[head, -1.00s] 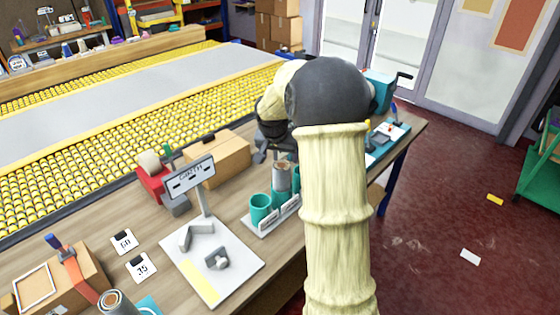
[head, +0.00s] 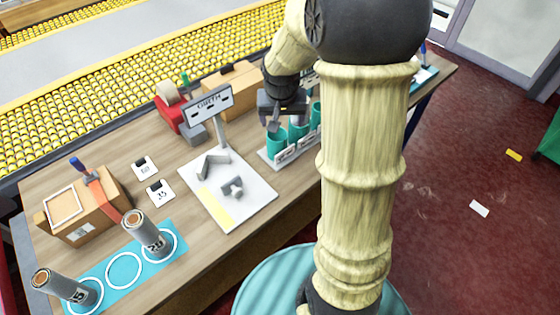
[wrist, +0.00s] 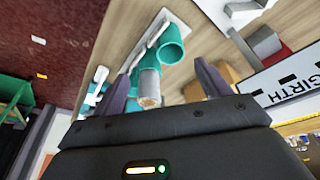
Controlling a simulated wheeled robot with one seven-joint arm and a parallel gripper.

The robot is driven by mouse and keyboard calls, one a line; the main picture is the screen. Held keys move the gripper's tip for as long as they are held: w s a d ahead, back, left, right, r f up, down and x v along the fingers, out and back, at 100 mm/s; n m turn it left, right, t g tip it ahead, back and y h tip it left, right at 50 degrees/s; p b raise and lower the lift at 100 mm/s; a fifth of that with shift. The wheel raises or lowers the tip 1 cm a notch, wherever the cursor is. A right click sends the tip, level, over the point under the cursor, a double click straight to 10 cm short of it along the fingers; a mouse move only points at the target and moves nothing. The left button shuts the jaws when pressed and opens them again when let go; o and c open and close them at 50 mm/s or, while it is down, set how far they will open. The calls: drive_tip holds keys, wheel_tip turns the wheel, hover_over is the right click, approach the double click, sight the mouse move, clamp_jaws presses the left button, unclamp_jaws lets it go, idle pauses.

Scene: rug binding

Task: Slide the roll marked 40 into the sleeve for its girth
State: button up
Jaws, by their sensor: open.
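Three teal sleeves stand in a row on a white rack; the front one (head: 277,144) looks empty. A grey roll (wrist: 149,84) stands upright in the middle sleeve, its upper part sticking out, in the wrist view. No number on it can be read. My gripper (head: 273,122) is open above the rack, and in the wrist view its fingers (wrist: 163,82) are spread on either side of the roll with gaps. In the head view my gripper and arm partly hide the roll and the rear sleeves.
Two other rolls stand tilted in view on a blue ringed mat (head: 97,277), one left (head: 66,287), one right (head: 148,232); the middle ring is empty. A GIRTH sign (head: 208,103) rises beside the rack. A white board (head: 250,200) and cardboard box (head: 233,85) are near.

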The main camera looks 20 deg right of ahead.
drive_tip(key=s+a+f+n+y, duration=0.1)
drive_tip(key=s+a+n, duration=0.3)
drive_tip(key=s, duration=1)
drive_tip(key=shift+s+a+f+g, duration=0.25)
drive_tip(key=shift+a+f, duration=0.35)
drive_tip(key=shift+a, duration=0.65)
drive_tip(key=shift+w, duration=0.1)
drive_tip(key=shift+r+p, duration=0.55)
